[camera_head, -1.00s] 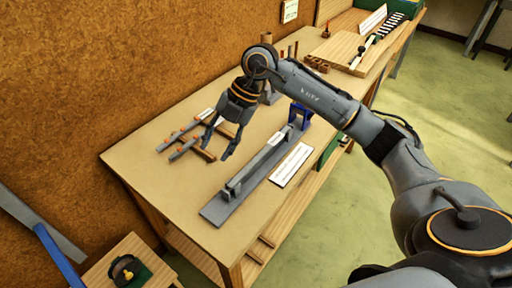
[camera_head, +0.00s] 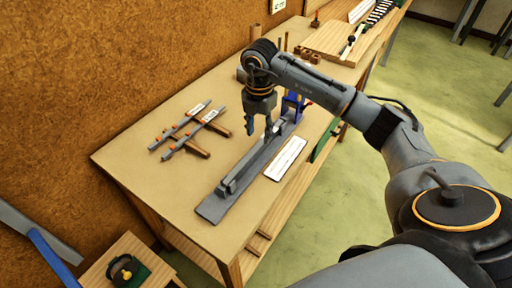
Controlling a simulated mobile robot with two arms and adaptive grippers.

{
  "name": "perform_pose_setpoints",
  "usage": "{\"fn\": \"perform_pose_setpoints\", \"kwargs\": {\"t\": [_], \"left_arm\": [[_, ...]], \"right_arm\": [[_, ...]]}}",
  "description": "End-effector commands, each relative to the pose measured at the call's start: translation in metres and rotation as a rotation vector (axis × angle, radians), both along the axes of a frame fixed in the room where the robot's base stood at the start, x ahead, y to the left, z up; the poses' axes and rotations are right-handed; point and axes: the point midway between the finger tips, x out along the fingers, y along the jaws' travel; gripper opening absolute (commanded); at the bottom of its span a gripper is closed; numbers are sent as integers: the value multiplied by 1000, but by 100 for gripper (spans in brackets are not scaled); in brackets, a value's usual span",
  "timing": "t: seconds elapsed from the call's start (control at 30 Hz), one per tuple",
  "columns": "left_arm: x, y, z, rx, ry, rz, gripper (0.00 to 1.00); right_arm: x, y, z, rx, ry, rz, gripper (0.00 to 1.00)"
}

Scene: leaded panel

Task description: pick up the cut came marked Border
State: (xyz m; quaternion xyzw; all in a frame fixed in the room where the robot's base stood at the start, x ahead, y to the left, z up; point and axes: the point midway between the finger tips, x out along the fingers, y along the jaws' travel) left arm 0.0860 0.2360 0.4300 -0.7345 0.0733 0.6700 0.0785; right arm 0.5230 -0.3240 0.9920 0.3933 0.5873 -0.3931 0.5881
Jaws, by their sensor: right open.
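Two grey came strips, one farther left (camera_head: 171,133) and one nearer the front right (camera_head: 186,138), lie side by side across two brown wooden rests (camera_head: 191,149) on the left of the workbench. Each carries a small white label, too small to read, so I cannot tell which is Border. My right gripper (camera_head: 261,132) is open, pointing down to the right of the strips, at the far part of a long grey jig (camera_head: 218,205). No came shows between its fingers. Whether its tips touch the jig is unclear. My left gripper is out of view.
A white card (camera_head: 287,158) lies right of the jig. A blue tool (camera_head: 292,104) stands behind it. Wooden blocks and a board (camera_head: 333,39) are at the far end. The bench top (camera_head: 135,150) is clear left of the strips.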

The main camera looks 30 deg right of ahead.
Motion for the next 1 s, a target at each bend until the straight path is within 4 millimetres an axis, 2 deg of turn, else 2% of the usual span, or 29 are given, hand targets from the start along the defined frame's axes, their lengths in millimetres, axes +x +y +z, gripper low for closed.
{"fn": "perform_pose_setpoints", "kwargs": {"t": [0.2, 0.3, 0.6, 0.63, 0.83, 1.0], "left_arm": [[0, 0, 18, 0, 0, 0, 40], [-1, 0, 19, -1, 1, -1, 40], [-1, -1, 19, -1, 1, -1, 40], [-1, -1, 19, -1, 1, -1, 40], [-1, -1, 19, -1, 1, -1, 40], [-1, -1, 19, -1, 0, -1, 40]], "right_arm": [[7, -1, -28, 0, 7, 0, 42], [6, -1, -42, -1, 4, 0, 42], [7, -1, -50, 0, 1, 1, 42], [7, -1, -50, 1, 1, 1, 39], [7, -1, -50, 0, 1, 1, 0], [7, -1, -49, 0, 0, 1, 0]]}}
